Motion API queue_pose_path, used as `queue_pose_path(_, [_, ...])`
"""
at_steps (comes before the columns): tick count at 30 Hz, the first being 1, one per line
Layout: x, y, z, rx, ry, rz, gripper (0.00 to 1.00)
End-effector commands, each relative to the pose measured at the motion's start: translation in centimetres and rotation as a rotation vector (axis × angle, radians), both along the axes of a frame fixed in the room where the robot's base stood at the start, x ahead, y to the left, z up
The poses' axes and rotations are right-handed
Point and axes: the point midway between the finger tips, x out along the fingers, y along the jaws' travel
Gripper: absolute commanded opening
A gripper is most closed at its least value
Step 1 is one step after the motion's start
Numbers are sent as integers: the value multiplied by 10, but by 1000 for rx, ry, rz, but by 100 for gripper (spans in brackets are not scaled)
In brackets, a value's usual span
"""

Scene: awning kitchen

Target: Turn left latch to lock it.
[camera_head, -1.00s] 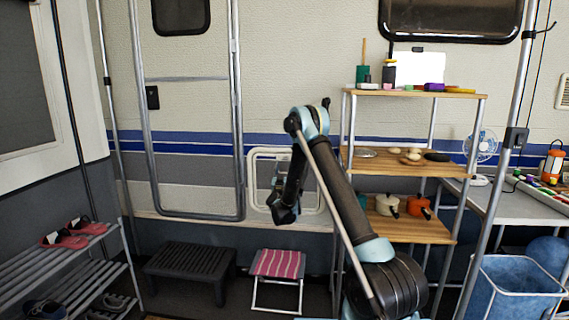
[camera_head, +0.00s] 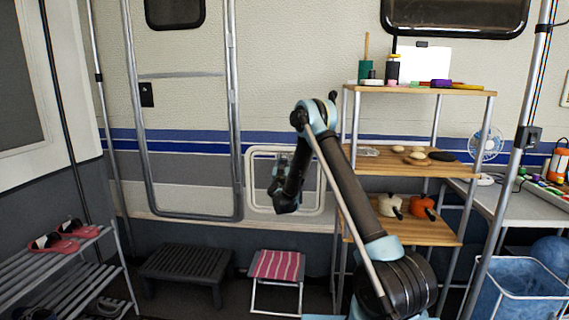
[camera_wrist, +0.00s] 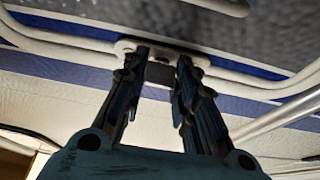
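A small hatch with a white rounded frame (camera_head: 319,207) is set low in the caravan wall, partly hidden behind my arm in the head view. In the wrist view, a pale latch fitting (camera_wrist: 125,46) sits at the edge of the hatch frame (camera_wrist: 65,47). My gripper (camera_wrist: 162,55) is open, with its two dark fingers apart and their tips over the fitting. A pale piece of it shows between the fingertips. I cannot tell whether the fingers touch it. In the head view, the gripper's fingers and the latch cannot be made out clearly.
A shelf unit (camera_head: 440,170) with pots and small items stands close right of my arm. A striped stool (camera_head: 277,266) and a dark step (camera_head: 185,268) stand below the wall. A shoe rack (camera_head: 95,270) is at the left. A metal pole (camera_head: 513,160) stands at the right.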

Motion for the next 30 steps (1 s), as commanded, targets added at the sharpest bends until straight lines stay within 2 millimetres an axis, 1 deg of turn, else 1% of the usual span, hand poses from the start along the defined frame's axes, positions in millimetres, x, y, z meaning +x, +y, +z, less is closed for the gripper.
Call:
queue_pose_path(8, [0, 1, 0, 4, 0, 2, 2])
queue_pose_path(14, [-1, 2, 0, 51, -1, 3, 2])
queue_pose_path(20, [-1, 2, 0, 170, -6, 2, 2])
queue_pose_path(30, [0, 3, 1, 479, -15, 1, 2])
